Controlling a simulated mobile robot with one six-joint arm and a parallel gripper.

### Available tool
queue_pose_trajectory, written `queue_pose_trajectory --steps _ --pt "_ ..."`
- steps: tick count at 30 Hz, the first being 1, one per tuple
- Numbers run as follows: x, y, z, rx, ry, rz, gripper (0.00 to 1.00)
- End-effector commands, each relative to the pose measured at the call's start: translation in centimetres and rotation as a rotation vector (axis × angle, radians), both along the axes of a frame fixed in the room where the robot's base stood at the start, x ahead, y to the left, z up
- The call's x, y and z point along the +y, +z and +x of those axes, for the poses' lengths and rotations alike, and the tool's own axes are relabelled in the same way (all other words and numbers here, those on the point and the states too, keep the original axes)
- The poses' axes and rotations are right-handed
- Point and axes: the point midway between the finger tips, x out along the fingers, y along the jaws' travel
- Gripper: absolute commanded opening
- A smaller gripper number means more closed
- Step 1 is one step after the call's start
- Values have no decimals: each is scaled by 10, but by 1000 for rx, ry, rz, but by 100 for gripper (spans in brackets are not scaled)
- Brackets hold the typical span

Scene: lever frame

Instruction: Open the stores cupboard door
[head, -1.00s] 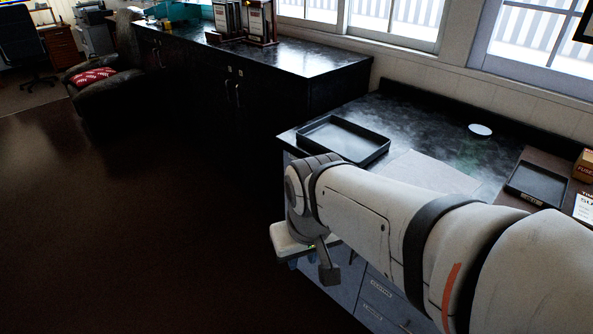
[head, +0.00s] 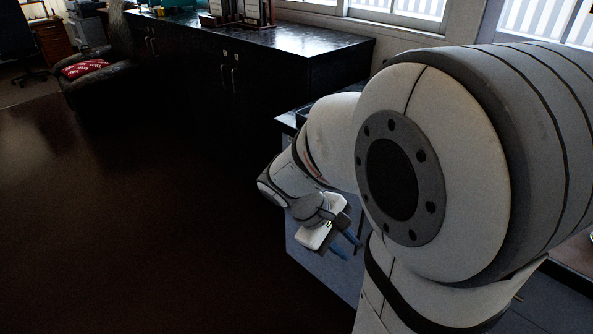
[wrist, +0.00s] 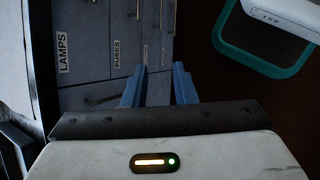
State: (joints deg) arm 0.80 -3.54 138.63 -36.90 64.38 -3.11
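A plain grey front panel (head: 318,268) under the right-hand counter looks like the stores cupboard door; no label on it is readable. In the wrist view a plain grey panel (wrist: 88,96) lies beside the drawer fronts, partly behind my fingers. My gripper (head: 345,245) is in front of this cabinet, low beside the counter. In the wrist view my gripper (wrist: 159,86) has its two blue fingers apart, with nothing between them. I cannot tell whether they touch the panel.
Grey drawers labelled LAMPS (wrist: 63,50) and FUSES (wrist: 117,55) adjoin the panel. A black cabinet (head: 270,100) with paired handles runs along the wall. An armchair (head: 100,90) stands at the left. The brown floor (head: 130,220) is clear. My arm hides most of the right-hand counter.

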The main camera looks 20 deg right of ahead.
Motion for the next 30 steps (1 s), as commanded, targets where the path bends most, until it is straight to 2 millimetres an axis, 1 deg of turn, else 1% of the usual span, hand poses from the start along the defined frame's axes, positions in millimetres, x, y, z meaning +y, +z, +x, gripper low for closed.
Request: queue_pose_trajectory --steps 1,3,5,6,8,9,13,15,18,21,25,29,30 --pt "-16 -33 6 91 54 -73 25" --pt "-39 -54 18 206 142 -182 25" --pt "-57 -71 31 301 218 -273 25" --pt "-68 -84 41 364 273 -333 25" --pt "-82 -103 57 453 357 -420 25" --pt "-90 -117 69 509 414 -477 25" --pt "-107 -160 109 659 595 -641 25" --pt "-111 -182 128 715 681 -713 25" --pt "-113 -206 148 769 777 -790 25" --pt "-113 -221 161 798 839 -838 25" --pt "-117 -227 169 811 871 -863 25" --pt "-133 -227 172 811 870 -865 25" --pt "-139 -227 173 810 870 -864 25"
